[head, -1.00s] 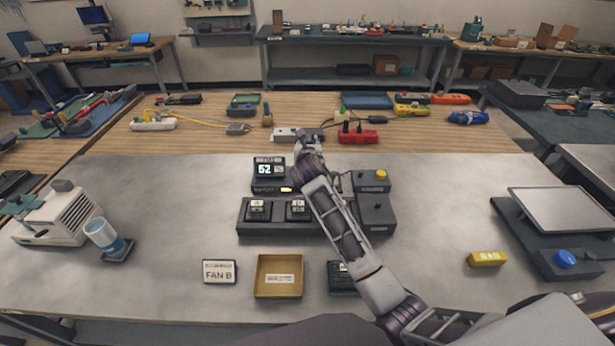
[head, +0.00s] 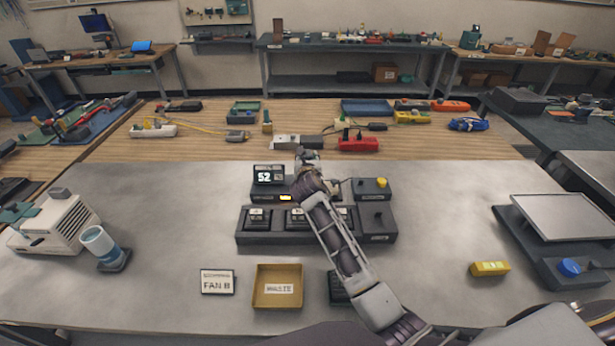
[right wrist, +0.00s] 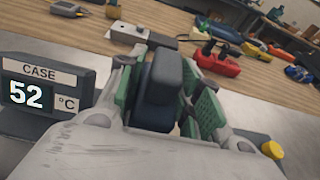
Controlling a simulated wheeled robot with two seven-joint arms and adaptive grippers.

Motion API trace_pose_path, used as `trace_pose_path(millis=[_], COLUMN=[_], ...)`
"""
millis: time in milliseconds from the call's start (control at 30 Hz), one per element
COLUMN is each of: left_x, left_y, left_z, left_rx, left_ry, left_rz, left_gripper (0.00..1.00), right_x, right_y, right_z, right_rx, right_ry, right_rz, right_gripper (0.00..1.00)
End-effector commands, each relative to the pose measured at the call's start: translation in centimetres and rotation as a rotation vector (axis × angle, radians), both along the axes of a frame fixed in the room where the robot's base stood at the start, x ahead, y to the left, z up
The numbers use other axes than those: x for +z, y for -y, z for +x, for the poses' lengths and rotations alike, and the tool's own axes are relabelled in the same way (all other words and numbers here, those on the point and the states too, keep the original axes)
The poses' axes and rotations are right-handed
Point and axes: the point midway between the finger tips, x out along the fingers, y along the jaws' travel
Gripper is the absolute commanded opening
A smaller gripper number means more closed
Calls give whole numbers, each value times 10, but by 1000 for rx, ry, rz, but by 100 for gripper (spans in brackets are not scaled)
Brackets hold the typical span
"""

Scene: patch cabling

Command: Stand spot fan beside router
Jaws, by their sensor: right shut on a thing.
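My right gripper (head: 308,158) reaches over the back of the grey mat, just right of the temperature display (head: 269,174). In the right wrist view my right gripper (right wrist: 160,100) is shut on a dark blue-grey block (right wrist: 160,82), held between its green pads. I cannot tell for sure that this block is the spot fan. The display reads CASE 52 °C in the right wrist view (right wrist: 40,92). No thing is clearly marked as the router; a black unit with several slots (head: 250,238) lies in front of the display, partly behind my arm. My left gripper is not in view.
A FAN B card (head: 217,281) and a yellow WASTE tray (head: 260,302) lie at the front. A box with a yellow knob (head: 371,190) is right of my arm. The mat's right middle is clear.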

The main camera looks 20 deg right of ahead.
Motion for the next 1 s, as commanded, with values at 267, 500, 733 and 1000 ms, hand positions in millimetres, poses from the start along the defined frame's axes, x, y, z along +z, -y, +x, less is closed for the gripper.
trace_pose_path(millis=[267,500,733,1000], left_x=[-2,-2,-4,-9], left_y=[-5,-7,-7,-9], left_z=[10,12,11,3], left_rx=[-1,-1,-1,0], left_ry=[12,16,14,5], left_rz=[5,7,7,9], left_gripper=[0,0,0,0], right_x=[-23,-22,-33,-59], right_y=[0,0,0,0], right_z=[0,0,0,0], right_rx=[0,0,0,0], right_ry=[1,2,0,0], right_rz=[0,-1,0,0], right_gripper=[8,8,8,8])
